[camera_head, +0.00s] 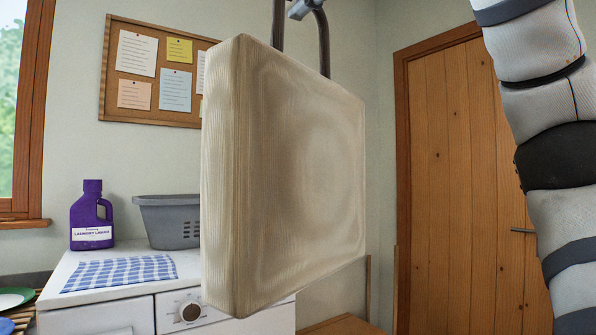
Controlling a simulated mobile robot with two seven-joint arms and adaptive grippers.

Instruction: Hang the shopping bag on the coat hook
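The shopping bag (305,180), beige and box-shaped with dark handles (323,45), hangs upright in the air, large and close in the middle of the head view. The tops of its handles run up to the picture's upper edge. A small grey metal tip (301,9) meets a handle there; it looks like the end of my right gripper, shut on the handle, but most of it is cut off. My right arm rises along the right side and leaves at the top. My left gripper is not in view. No coat hook shows.
Behind the bag, a white appliance (80,322) carries a purple laundry bottle (92,216), a grey basket (168,220) and a blue checked cloth (118,272). A cork board (124,113) hangs on the wall. A wooden door (460,180) stands at the right.

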